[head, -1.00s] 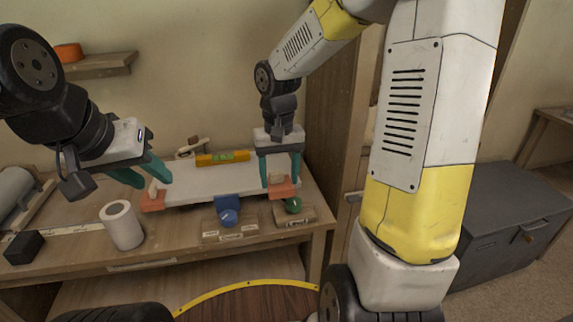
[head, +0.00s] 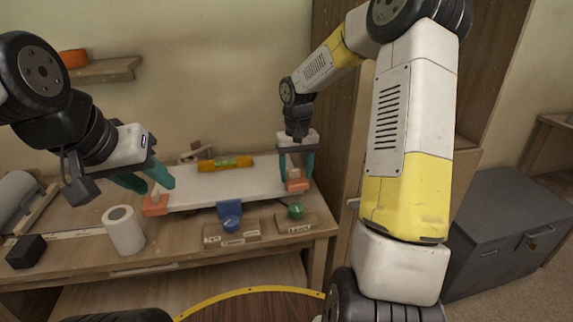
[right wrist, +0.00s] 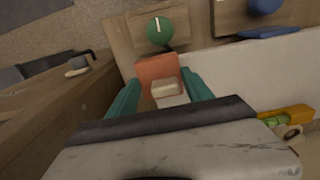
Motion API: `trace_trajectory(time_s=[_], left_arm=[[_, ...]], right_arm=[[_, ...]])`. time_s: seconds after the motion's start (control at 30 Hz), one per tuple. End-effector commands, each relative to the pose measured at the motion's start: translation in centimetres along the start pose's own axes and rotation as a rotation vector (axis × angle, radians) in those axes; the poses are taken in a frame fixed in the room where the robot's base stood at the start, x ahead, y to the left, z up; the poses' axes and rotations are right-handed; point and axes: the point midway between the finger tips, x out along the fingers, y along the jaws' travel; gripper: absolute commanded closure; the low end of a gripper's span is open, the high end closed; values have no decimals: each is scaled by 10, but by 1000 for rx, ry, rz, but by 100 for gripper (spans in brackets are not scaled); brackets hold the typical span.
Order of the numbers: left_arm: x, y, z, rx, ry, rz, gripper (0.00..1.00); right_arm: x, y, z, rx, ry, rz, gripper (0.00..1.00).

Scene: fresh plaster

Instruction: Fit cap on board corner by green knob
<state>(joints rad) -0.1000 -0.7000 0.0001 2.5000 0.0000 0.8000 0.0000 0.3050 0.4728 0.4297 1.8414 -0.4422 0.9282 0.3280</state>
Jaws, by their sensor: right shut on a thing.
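The white board (head: 225,186) lies on the bench, also seen in the right wrist view (right wrist: 265,80). My right gripper (head: 296,182) is shut on an orange cap (head: 298,186) with a pale block on top. The cap is at the board's right end, just behind the green knob (head: 296,211). In the right wrist view the cap (right wrist: 157,69) is between the teal fingertips, beside the board's end; I cannot tell whether it is seated. Another orange cap (head: 155,208) with a pale stem is at the board's left front corner. My left gripper (head: 156,187) is over it, fingers apart.
A blue knob (head: 231,224) and blue clamp stand at the board's front edge. A yellow-orange level (head: 225,164) lies behind the board. A white roll (head: 124,231) and black block (head: 26,251) are at left. A wooden cabinet side rises right of the bench.

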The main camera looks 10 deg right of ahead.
Motion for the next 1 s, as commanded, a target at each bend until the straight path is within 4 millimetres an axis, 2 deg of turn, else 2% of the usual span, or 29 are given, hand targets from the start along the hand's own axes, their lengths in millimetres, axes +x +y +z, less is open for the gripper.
trace_trajectory(time_s=[0.67,0.7,0.77,0.8,1.0], left_arm=[[0,0,0,0,0,0,64],[0,0,0,0,0,0,64],[0,0,0,0,0,0,64],[0,0,0,0,0,0,64],[0,0,0,0,0,0,64]], right_arm=[[11,0,0,1,2,0,92],[11,0,0,1,2,0,33],[11,0,0,1,2,0,21],[11,0,0,1,2,0,19],[11,0,0,1,2,0,19]])
